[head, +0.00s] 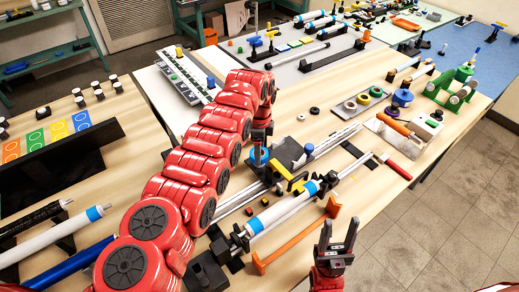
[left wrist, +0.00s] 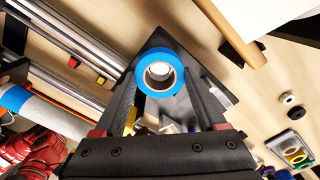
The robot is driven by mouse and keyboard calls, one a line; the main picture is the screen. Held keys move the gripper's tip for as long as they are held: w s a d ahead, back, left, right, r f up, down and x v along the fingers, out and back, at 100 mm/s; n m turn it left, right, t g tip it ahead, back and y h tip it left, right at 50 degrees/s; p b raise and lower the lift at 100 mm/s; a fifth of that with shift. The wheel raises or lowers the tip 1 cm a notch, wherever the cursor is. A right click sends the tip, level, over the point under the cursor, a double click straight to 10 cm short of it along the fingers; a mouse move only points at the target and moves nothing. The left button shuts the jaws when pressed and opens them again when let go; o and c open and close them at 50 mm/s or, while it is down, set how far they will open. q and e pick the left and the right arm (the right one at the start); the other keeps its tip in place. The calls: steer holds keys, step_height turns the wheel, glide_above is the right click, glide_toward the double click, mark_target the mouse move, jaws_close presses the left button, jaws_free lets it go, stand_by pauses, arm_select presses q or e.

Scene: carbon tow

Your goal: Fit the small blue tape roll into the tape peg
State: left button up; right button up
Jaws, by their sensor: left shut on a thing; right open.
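The small blue tape roll (left wrist: 174,83) is between the fingertips of my left gripper (left wrist: 160,92) in the left wrist view, its hole facing the camera. A pale round shape shows inside the hole; I cannot tell whether it is a peg or something behind. In the head view the blue roll (head: 259,156) is at the end of my red left arm, above the cluttered middle of the table. A dark plate (head: 290,152) is close beside it. I cannot single out the tape peg. My right gripper (head: 337,240) is open and empty, pointing up near the table's front edge.
A white and blue roller (head: 280,212) and an orange bar (head: 297,243) lie in front. Bare wood shows around the small rings.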

arm_select(q)
steer(key=shift+f+b, duration=0.95)
steer(key=shift+f, duration=0.05)
steer(key=o, duration=1.3)
steer(key=shift+r, duration=0.15)
step_height(320, 180, up, 17)
steer(key=p, duration=0.8)
steer(key=shift+p, duration=0.35)
